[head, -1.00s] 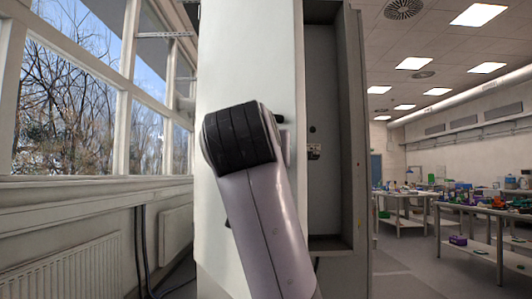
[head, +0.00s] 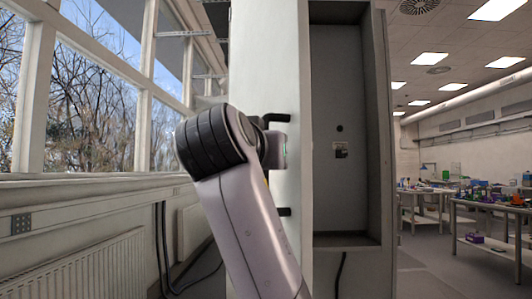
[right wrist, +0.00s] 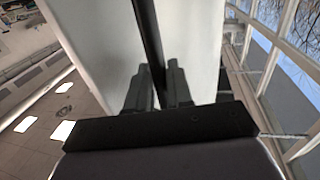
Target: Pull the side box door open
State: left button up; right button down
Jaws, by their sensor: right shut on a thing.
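The side box door (head: 263,75) is a tall pale panel in the middle of the head view. It stands open, with the grey box interior (head: 337,85) showing to its right. A black bar handle (head: 275,118) is on the door's face; its lower mount shows below my wrist. My right gripper (right wrist: 155,82) is shut around the dark handle bar (right wrist: 148,30) in the right wrist view, with one finger on each side. In the head view my right arm comes up from below and its wrist covers the middle of the handle. My left gripper is not in view.
Tall windows (head: 100,90) and a radiator (head: 85,270) line the wall at left.

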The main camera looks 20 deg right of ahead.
jog(key=shift+w+a+r, duration=0.1)
jog(key=shift+a+r, duration=0.1)
jog(key=shift+r, duration=0.05)
dwell(0.3)
jog(key=c, duration=1.1)
grip_release()
jog(key=shift+w, duration=0.1)
jog(key=shift+c, duration=0.2)
jog(key=shift+w+f, duration=0.2)
jog(key=shift+s, duration=0.1)
jog(key=shift+r, duration=0.1)
